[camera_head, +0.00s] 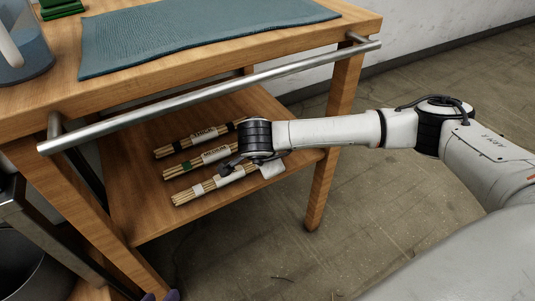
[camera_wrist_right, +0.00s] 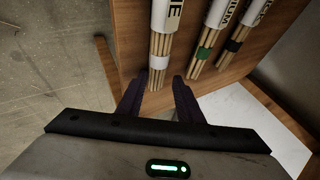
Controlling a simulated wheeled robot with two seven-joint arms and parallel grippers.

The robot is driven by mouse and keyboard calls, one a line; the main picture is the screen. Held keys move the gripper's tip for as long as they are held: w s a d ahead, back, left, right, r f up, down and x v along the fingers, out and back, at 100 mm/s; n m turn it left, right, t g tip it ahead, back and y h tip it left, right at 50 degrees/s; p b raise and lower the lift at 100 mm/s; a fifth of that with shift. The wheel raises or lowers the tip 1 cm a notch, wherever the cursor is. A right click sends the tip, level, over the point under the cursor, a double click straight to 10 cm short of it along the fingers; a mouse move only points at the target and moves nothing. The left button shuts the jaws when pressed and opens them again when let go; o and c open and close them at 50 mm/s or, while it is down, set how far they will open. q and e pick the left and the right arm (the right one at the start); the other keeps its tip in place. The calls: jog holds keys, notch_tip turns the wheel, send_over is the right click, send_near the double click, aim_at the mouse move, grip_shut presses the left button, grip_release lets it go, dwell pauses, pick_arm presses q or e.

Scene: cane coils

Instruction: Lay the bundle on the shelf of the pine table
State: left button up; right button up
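Three bundles of thin canes lie side by side on the lower shelf (camera_head: 150,221) of the pine table (camera_head: 345,90). The nearest bundle (camera_head: 210,184) has a white band and a white label. In the right wrist view this bundle (camera_wrist_right: 159,62) has its cane ends between the tips of my right gripper (camera_wrist_right: 158,92), with small gaps beside them. The right gripper is open; in the head view its wrist hides part of it and of the bundles. Only the dark fingertips of my left gripper (camera_head: 161,296) show at the bottom edge, apart, with nothing seen between them.
The other bundles have a green band (camera_head: 171,172) and a black band (camera_head: 176,147). A metal rail (camera_head: 210,93) runs along the tabletop's front, above my right arm. A teal mat (camera_head: 190,35) and a clear jug (camera_head: 25,50) are on top. A table leg (camera_head: 325,170) stands right.

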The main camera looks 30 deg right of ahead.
jog(key=shift+s+f, duration=0.45)
jog(key=shift+s, duration=0.1)
pick_arm(q)
jog(key=a+f+p, duration=0.1)
jog(key=a+f+g+y+p, duration=0.1)
jog(key=f+p, duration=0.1)
jog(key=shift+s, duration=0.4)
pick_arm(e)
jog(key=w+v, duration=0.1)
jog(key=v, duration=0.9)
jog(key=shift+r, duration=0.55)
